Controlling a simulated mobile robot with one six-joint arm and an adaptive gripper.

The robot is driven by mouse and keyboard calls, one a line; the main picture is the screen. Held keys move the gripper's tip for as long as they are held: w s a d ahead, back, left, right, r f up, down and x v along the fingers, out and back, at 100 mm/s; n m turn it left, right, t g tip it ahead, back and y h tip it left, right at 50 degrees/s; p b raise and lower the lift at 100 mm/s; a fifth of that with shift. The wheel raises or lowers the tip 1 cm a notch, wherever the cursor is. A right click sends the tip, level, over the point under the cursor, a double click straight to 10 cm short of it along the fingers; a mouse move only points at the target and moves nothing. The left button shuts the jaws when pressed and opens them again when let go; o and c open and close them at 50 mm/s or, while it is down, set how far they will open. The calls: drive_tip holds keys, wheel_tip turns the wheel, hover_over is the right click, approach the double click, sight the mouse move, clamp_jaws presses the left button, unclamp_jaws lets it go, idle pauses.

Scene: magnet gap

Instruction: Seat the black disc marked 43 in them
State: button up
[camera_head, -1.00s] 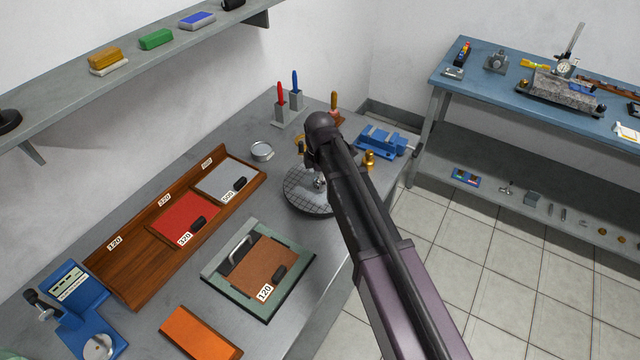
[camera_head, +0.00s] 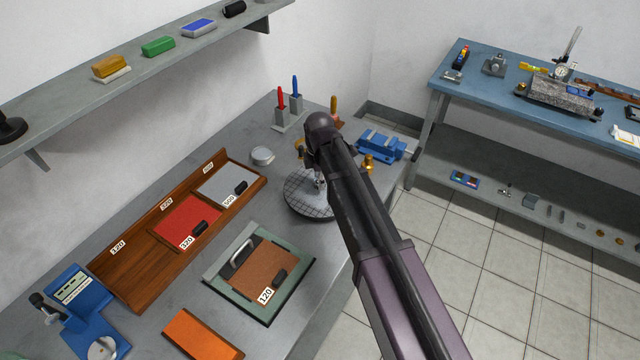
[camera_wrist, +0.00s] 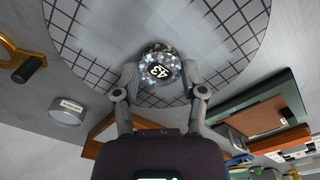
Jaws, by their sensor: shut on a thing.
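The disc marked 43 (camera_wrist: 158,70) shows in the wrist view as a round, shiny, speckled piece with a black label and white digits. My gripper (camera_wrist: 163,84) is shut on it, one finger at each side. A round plate with a black grid (camera_wrist: 226,48) lies beyond the disc. Whether the disc touches the plate, I cannot tell. In the head view the grid plate (camera_head: 299,198) sits on the grey bench, and my arm hides most of the gripper and the disc.
A small round tin (camera_head: 262,156) and a blue vise (camera_head: 382,146) stand near the plate. A wooden rack (camera_head: 150,262) with abrasive sheets, a green-framed board (camera_head: 290,308) and an orange block (camera_head: 202,334) lie nearer. Red and blue tools stand in holders (camera_head: 282,117) behind.

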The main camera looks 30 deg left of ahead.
drive_tip(key=shift+r+p, duration=1.4)
drive_tip(key=shift+r, duration=0.25)
drive_tip(key=shift+s, duration=0.1)
